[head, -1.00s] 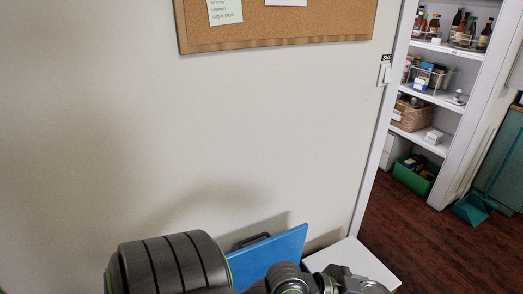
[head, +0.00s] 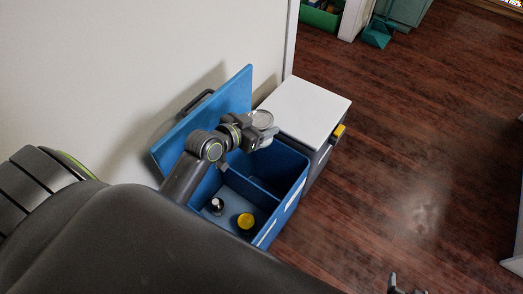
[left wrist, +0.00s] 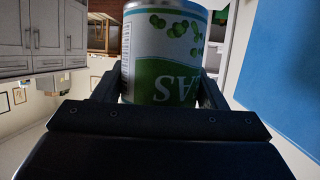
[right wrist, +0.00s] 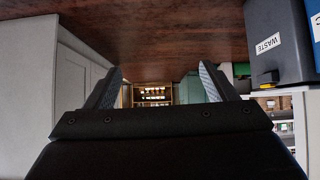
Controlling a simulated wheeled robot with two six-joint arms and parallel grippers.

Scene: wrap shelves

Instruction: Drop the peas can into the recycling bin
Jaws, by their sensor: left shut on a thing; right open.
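The peas can (head: 262,118) is in my left gripper (head: 266,132), above the far compartment of the blue recycling bin (head: 294,197). In the left wrist view the can (left wrist: 163,50) shows a green and white label with peas and upside-down lettering, between the two fingers of my left gripper (left wrist: 160,90). The blue bin lid (head: 235,96) stands open against the wall. The bin has a divider; a yellow-topped item (head: 246,221) and a dark, white-topped item (head: 216,205) lie in its near compartment. My right gripper (right wrist: 162,82) is open and empty.
A white-topped dark bin (head: 308,108) stands beside the blue bin; a dark bin labelled WASTE (right wrist: 270,45) shows in the right wrist view. Wooden floor (head: 410,150) is clear on the right. A green crate (head: 320,17) lies at the back.

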